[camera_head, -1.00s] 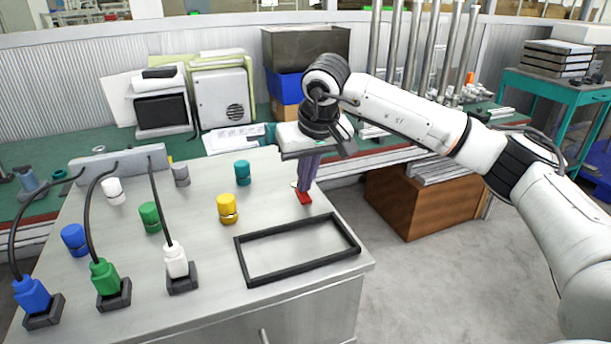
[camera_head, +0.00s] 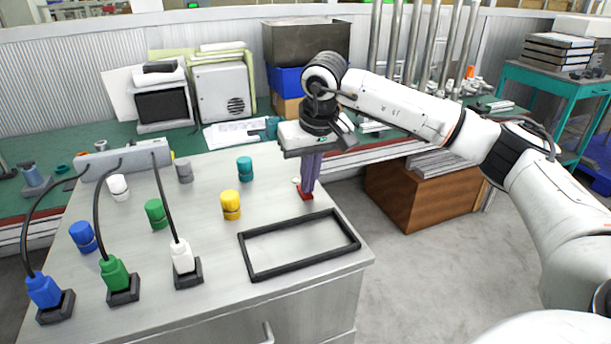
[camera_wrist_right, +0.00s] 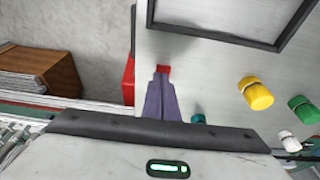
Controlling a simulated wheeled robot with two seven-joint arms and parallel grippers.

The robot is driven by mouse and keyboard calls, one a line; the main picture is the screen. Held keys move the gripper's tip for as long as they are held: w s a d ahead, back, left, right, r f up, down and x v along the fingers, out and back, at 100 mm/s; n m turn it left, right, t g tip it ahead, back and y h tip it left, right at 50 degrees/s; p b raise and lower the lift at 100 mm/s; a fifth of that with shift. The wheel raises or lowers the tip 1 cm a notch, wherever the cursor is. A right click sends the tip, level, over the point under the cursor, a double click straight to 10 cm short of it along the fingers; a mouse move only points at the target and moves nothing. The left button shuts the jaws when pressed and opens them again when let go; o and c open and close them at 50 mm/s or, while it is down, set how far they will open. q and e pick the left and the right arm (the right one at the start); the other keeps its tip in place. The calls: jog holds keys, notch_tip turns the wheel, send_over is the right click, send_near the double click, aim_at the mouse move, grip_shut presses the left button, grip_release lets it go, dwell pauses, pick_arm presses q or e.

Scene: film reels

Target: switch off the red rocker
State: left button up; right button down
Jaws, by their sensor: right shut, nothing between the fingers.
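The red rocker (camera_head: 306,196) sits on the pale metal bench top near its right edge, behind the black frame. My right gripper (camera_head: 308,188) points down over it, its purple fingers shut with nothing between them. The fingertips are at the rocker and hide part of it; I cannot tell whether they touch it. In the right wrist view a bit of the red rocker (camera_wrist_right: 163,69) shows just beyond the shut fingertips (camera_wrist_right: 160,78). Which way the rocker is tilted cannot be made out. My left gripper is not in view.
An empty black rectangular frame (camera_head: 243,255) lies in front of the rocker. Yellow (camera_head: 231,206), teal (camera_head: 245,169) and other coloured knobs stand to the left. Blue (camera_head: 43,291), green (camera_head: 113,273) and white (camera_head: 182,256) plugs with black cables stand at the front left.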

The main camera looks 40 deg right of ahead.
aim_at(310, 197)
jog(key=shift+s+f, duration=0.25)
jog(key=shift+f, duration=0.15)
jog(key=shift+r, duration=0.1)
jog(key=shift+r+p, duration=0.3)
jog(key=shift+p, duration=0.05)
jog(key=p+v, duration=0.2)
jog(key=v, duration=0.1)
jog(key=p+v, duration=0.2)
jog(key=shift+w+r, duration=0.1)
jog(key=shift+w, duration=0.25)
jog(key=s+b+v, duration=0.1)
jog(key=v, duration=0.7)
jog(key=shift+s+a+r+b, duration=0.2)
jog(key=shift+r+b, duration=0.05)
jog(key=shift+b, duration=0.05)
